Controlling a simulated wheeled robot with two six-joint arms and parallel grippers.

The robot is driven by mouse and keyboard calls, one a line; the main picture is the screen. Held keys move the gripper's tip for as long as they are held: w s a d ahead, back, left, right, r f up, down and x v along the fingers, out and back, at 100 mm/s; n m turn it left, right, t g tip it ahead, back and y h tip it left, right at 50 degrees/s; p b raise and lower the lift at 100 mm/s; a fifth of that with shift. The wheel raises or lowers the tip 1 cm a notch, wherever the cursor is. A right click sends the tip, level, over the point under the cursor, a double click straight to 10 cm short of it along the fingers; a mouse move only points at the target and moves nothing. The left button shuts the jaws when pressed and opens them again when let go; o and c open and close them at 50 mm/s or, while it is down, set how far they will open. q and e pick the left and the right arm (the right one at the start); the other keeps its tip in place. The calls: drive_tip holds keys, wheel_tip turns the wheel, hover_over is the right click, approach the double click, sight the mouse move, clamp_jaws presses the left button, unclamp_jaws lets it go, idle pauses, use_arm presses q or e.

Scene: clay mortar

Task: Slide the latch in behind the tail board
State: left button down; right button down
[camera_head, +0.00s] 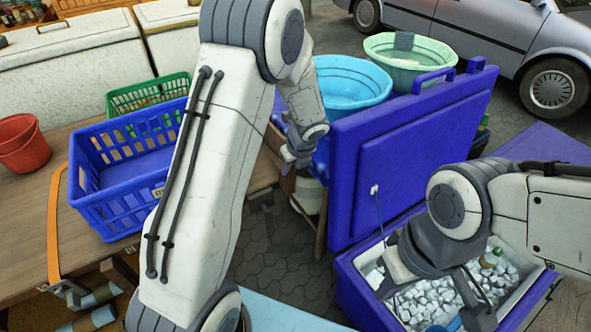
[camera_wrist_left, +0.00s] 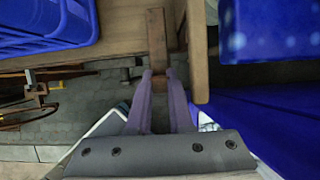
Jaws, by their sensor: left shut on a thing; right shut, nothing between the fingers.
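My left gripper (camera_head: 300,152) is between the wooden cart and the light-blue tub. In the left wrist view the gripper (camera_wrist_left: 160,75) is shut on a narrow brown wooden bar (camera_wrist_left: 157,40), which I take to be the latch. The bar extends away from the fingertips between wooden boards. The pale board (camera_wrist_left: 197,50) just right of the bar may be the tail board; I cannot tell for certain. Whether the bar touches it is unclear. In the head view the arm hides most of this spot. My right gripper (camera_head: 478,312) is shut and empty, low over the ice chest.
A blue crate (camera_head: 92,185) and green basket (camera_head: 120,100) stand on the wooden deck (camera_head: 25,235). A blue ice chest (camera_head: 345,275) with its lid (camera_head: 410,130) raised stands right. A light-blue tub (camera_head: 350,82) and green tub (camera_head: 410,58) are behind the lid.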

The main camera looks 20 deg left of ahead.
use_arm(q)
drive_tip(key=shift+w+a+r, duration=0.1)
drive_tip(key=shift+w+a, duration=0.2)
drive_tip(key=shift+w, duration=0.05)
drive_tip(key=c, duration=0.8)
unclamp_jaws()
drive_tip(key=shift+a, duration=0.1)
drive_tip(key=s+d+r+n+h+p, duration=0.1)
drive_tip(key=s+d+r+n+p, duration=0.4)
drive_tip(key=s+d+r, duration=0.2)
drive_tip(key=s+d+r+n+g+h+p, duration=0.1)
drive_tip(key=s+d+r+n+p, duration=0.4)
drive_tip(key=s+d+r, duration=0.3)
drive_tip(key=s+r, duration=0.3)
drive_tip(key=r, duration=0.4)
drive_tip(key=shift+s+d+r, duration=0.15)
drive_tip(key=shift+s+r, duration=0.15)
